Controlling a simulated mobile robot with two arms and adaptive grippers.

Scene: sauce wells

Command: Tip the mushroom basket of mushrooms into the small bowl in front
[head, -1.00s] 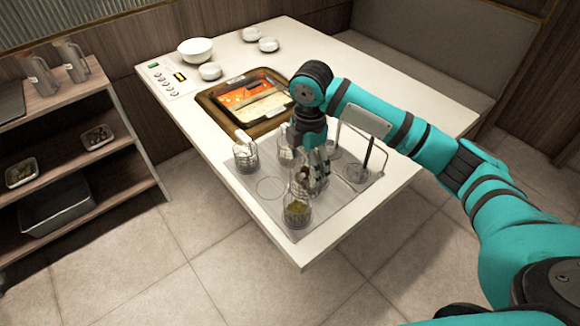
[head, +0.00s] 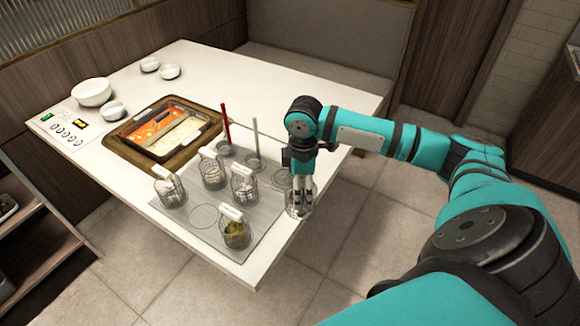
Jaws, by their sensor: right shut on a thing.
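My right gripper (head: 304,190) points down at the right edge of the table, shut on what looks like a wire basket (head: 298,210). The basket is small and partly covered by the fingers; its contents cannot be made out. Several wire baskets with white handles stand on the grey tray: a left one (head: 170,190), a back one (head: 213,172), a middle one (head: 244,186) and a front one (head: 236,233) with yellow-green contents. Small white bowls stand at the far left: one (head: 113,110) nearest the pot, two others (head: 149,65) (head: 169,72) behind. My left gripper is not in view.
The grey tray (head: 185,230) has an empty ring. A divided pot (head: 165,133) of red and pale broth is sunk in the table. The table's back right is clear.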

